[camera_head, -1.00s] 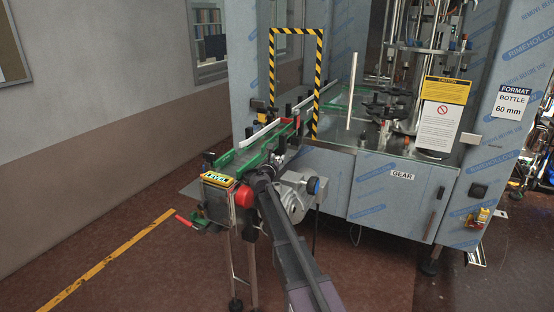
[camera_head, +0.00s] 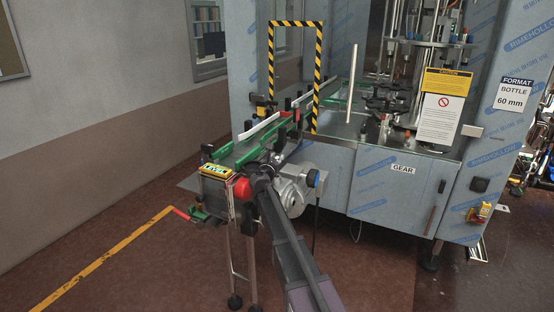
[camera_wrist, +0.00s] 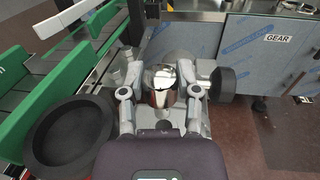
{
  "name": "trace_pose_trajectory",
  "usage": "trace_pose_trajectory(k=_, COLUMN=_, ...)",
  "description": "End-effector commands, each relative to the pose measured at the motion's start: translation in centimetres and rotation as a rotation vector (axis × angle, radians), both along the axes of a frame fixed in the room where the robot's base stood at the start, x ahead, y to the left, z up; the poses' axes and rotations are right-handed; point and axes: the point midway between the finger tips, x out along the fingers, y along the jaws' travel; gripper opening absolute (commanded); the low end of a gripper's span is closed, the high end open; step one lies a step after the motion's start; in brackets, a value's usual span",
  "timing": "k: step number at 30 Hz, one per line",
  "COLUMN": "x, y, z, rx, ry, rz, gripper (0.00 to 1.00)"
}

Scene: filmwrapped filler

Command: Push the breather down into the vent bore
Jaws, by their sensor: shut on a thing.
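In the wrist view my gripper (camera_wrist: 160,72) has its two fingers on either side of a shiny, rounded metal piece, which looks like the breather (camera_wrist: 160,78). The fingers are closed on it, and its lower part looks reddish-brown. It sits over the grey gear unit (camera_wrist: 196,124) at the conveyor's end. The vent bore does not show; the piece and my gripper cover that spot. In the head view my gripper (camera_head: 260,182) is beside the gear unit (camera_head: 291,192), and the breather cannot be made out there.
A green-sided conveyor (camera_head: 250,147) runs back to the machine, with a round red part (camera_head: 242,189) close left of my gripper. A black round dish-like part (camera_wrist: 68,137) and a black knob (camera_wrist: 226,83) flank my gripper. The cabinet (camera_head: 375,190) stands right.

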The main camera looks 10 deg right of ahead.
Motion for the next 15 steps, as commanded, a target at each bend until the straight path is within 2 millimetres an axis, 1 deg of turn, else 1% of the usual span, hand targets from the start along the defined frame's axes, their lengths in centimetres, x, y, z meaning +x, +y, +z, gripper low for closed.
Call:
trace_pose_trajectory(k=1, x=0.0, y=0.0, z=-0.4, rx=0.000, ry=0.000, rz=0.000, gripper=0.00)
trace_pose_trajectory(k=15, x=0.0, y=-0.1, z=-2.4, rx=0.000, ry=0.000, rz=-0.001, gripper=0.00)
